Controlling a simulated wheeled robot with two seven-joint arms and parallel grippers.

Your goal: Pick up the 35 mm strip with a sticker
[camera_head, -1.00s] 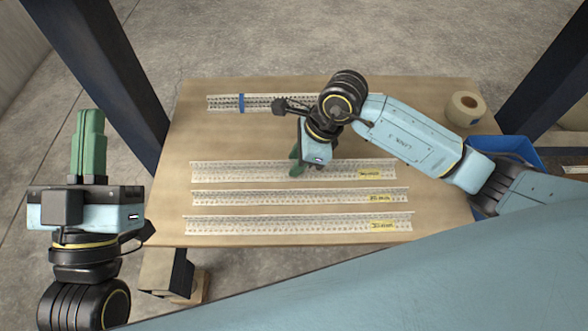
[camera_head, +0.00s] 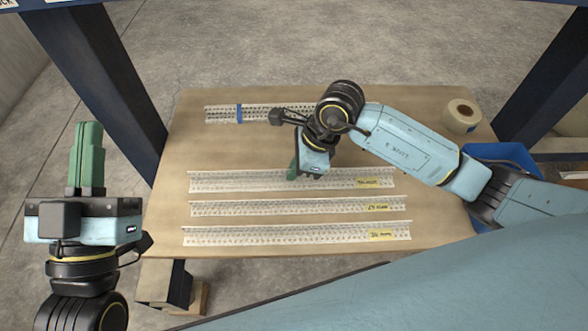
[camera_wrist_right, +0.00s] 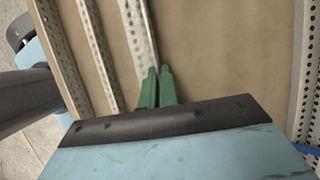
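Three pale perforated strips with yellow stickers lie parallel on the table: a far one (camera_head: 240,182), a middle one (camera_head: 250,208) and a near one (camera_head: 250,236). The sticker print is too blurred to read surely. My right gripper (camera_head: 293,170) is at the far stickered strip, left of its sticker (camera_head: 375,182). In the right wrist view its green fingers (camera_wrist_right: 158,72) are close together on the edge of that strip (camera_wrist_right: 138,35), which still lies flat; the contact is partly hidden. My left gripper (camera_head: 90,125) is shut and empty, left of the table.
Another perforated strip with a blue band (camera_head: 239,113) lies at the back of the table (camera_head: 440,220). A tape roll (camera_head: 461,115) stands at the back right. A blue bin (camera_head: 490,153) is at the right edge. Dark posts stand on both sides.

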